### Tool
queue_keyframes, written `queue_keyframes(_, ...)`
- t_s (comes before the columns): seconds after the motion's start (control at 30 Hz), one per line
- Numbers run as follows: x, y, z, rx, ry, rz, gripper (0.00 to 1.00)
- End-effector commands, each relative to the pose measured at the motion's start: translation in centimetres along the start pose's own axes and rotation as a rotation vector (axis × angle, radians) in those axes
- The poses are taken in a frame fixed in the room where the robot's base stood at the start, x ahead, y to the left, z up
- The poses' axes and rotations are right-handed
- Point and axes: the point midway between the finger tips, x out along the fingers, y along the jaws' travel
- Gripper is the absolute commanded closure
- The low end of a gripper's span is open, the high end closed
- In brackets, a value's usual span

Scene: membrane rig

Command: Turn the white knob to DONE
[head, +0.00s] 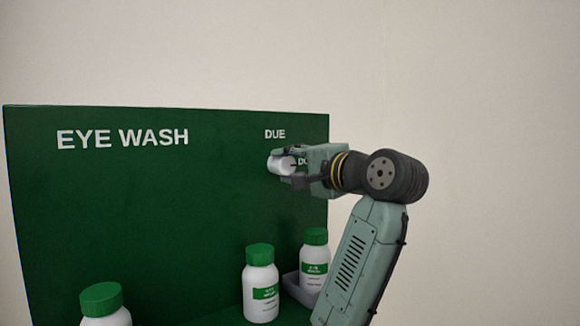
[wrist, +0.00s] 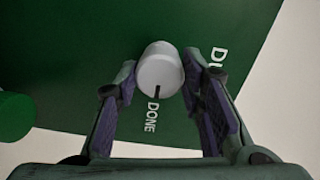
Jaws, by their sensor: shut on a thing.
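The white knob (head: 279,164) sits on the green EYE WASH board (head: 130,220), below the word DUE (head: 274,134). It also shows in the wrist view (wrist: 160,66). My gripper (head: 284,168) reaches in from the right and is shut on the knob, with one finger on each side in the wrist view (wrist: 161,72). The knob's black mark (wrist: 157,92) points at the word DONE (wrist: 152,117). In the head view my gripper hides most of that word. DUE (wrist: 218,60) lies to the right of the knob in the wrist view.
White bottles with green caps stand low in front of the board: one at the left (head: 102,303), one in the middle (head: 261,284) and one at the right (head: 314,262) in a grey tray (head: 295,287). The pale wall (head: 480,120) right of the board is bare.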

Motion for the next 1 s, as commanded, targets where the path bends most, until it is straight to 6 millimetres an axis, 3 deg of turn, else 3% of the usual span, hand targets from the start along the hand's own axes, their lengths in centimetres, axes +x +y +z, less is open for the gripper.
queue_keyframes(0.33, -0.02, -0.02, -0.05, 0.004, 0.001, -0.001, 0.92)
queue_keyframes(0.37, -0.02, -0.02, -0.05, 0.004, 0.001, -0.001, 0.63)
queue_keyframes(0.63, -0.01, -0.01, -0.04, 0.003, 0.001, -0.001, 0.45)
queue_keyframes(1.0, -0.38, -0.02, -0.05, 0.002, 0.001, -0.001, 0.44)
